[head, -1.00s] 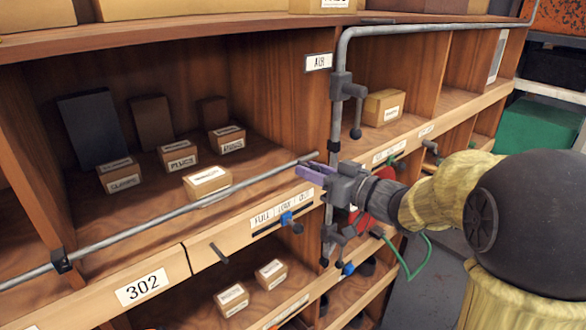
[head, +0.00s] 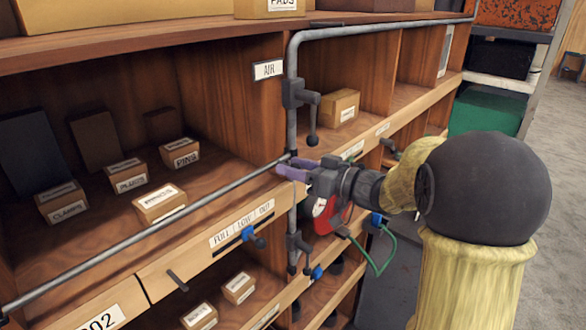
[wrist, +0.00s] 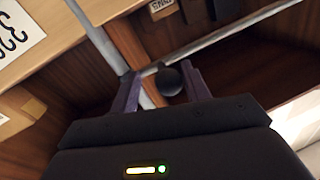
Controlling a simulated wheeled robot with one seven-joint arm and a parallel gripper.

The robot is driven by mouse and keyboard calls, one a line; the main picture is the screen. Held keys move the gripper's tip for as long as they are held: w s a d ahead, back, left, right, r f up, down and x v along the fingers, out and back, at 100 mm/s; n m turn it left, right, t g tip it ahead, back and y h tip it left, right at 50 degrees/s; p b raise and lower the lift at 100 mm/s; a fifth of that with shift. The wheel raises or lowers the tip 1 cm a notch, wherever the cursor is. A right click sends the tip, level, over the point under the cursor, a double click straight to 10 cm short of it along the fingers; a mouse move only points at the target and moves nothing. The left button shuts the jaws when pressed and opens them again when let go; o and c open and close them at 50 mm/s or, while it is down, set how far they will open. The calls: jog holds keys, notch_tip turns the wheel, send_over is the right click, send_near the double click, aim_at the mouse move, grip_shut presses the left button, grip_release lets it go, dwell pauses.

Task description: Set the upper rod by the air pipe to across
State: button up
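The grey air pipe (head: 292,185) runs down the shelf front under the AIR label (head: 268,70). The upper rod (head: 312,118) hangs straight down from its dark mount on the pipe and ends in a black ball knob. My gripper (head: 284,169), with purple fingers, is just below and left of that knob in the head view. In the wrist view, a black ball knob (wrist: 170,80) shows between the two spread fingers of my gripper (wrist: 160,88), nearer the right one. I cannot tell whether it touches. The rod behind the knob is hidden.
A thin rail (head: 150,232) crosses the shelf front and meets the pipe near my fingers. A lower valve handle (head: 298,243) sits on the pipe below. A blue slider (head: 252,237) is on the FULL/LOW/OUT strip. Small labelled boxes (head: 160,202) stand on the shelf.

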jog(key=shift+d, duration=0.1)
jog(key=shift+s, duration=0.4)
jog(key=shift+d+f+b, duration=0.1)
jog(key=shift+d+b, duration=0.1)
jog(key=shift+b, duration=0.1)
jog(key=b+v, duration=0.6)
jog(key=v, duration=1.1)
jog(key=shift+s, duration=0.2)
jog(key=shift+w+a, duration=0.1)
